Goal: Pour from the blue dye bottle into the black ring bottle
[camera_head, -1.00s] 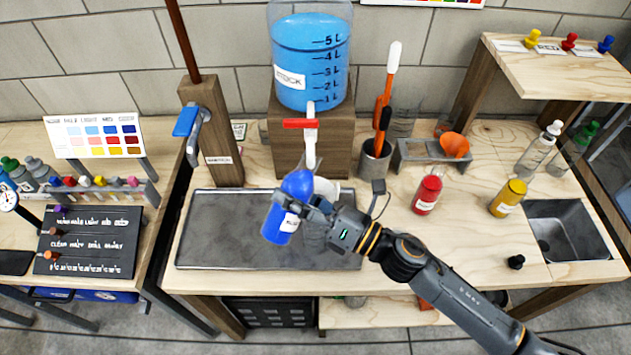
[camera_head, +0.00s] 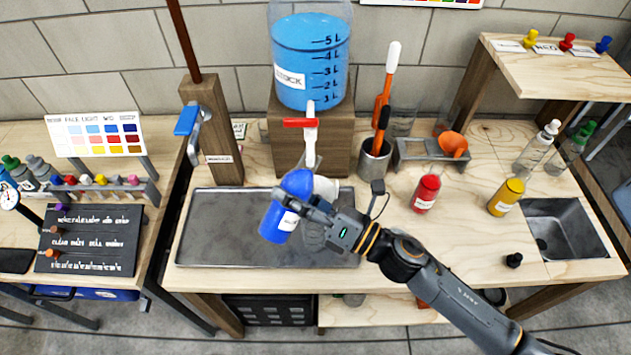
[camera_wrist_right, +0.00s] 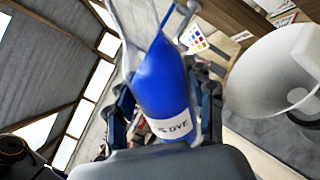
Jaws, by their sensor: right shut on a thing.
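The blue dye bottle (camera_head: 275,222) is in my right gripper (camera_head: 310,208), which is shut on it above the grey tray. The bottle is tilted, its base toward the lower left and its clear, narrow top toward the upper right, below the tank's tap. In the right wrist view the bottle (camera_wrist_right: 162,82) stands between the fingers of the right gripper (camera_wrist_right: 165,110), its label partly readable. A clear vessel (camera_head: 313,238) shows partly behind the gripper; I cannot tell whether it is the black ring bottle. My left gripper is not in view.
A blue stock tank (camera_head: 310,75) with a red-handled tap (camera_head: 300,122) stands behind. A white rounded object (camera_head: 327,190) is close beside the held bottle. Red (camera_head: 427,190) and yellow (camera_head: 506,197) bottles stand right. The tray's left part (camera_head: 220,225) is clear.

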